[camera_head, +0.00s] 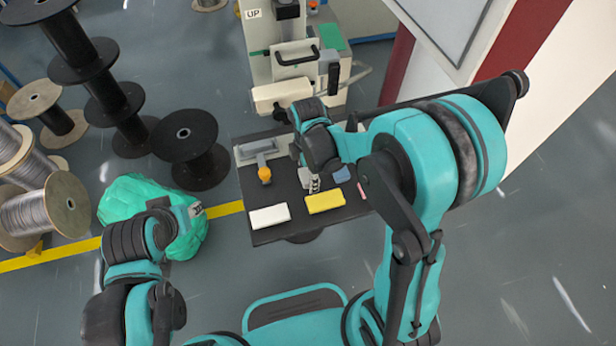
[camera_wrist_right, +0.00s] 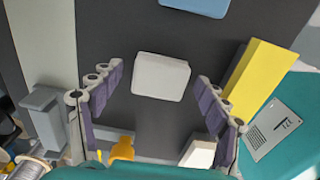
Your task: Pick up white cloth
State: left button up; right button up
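A pale grey-white folded block (camera_wrist_right: 160,77), cloth-like in shape, lies on the dark table (camera_head: 262,192). In the wrist view it sits between the spread purple-padded fingers of my right gripper (camera_wrist_right: 161,84), which is open and empty. In the head view my right gripper (camera_head: 314,183) is over the table beside this block (camera_head: 305,177). A brighter white block (camera_head: 269,217) lies at the table's front left; a cream-white block (camera_wrist_right: 198,152) shows by the right finger in the wrist view. My left gripper (camera_head: 193,212) is over a green bag, its fingers unclear.
A yellow block (camera_head: 324,203), a blue block (camera_head: 341,175) and a partly hidden pink one (camera_head: 363,189) lie nearby. An orange-topped item (camera_head: 264,173) stands at the table's left. The green bag (camera_head: 130,195) and black spools (camera_head: 190,150) are left of the table.

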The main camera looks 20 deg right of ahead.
jog(key=c, duration=0.9)
jog(key=shift+o, duration=0.2)
jog(key=shift+r, duration=0.45)
jog(key=r, duration=0.1)
jog(key=r+p, duration=0.2)
jog(key=r, duration=0.1)
jog(key=shift+s+d, duration=0.3)
jog(key=s+d+r+p, duration=0.3)
jog(key=s+d+r, duration=0.3)
jog(key=s+d, duration=0.1)
jog(key=shift+s+d, duration=0.2)
jog(key=shift+s, duration=0.25)
jog(key=shift+o, duration=0.5)
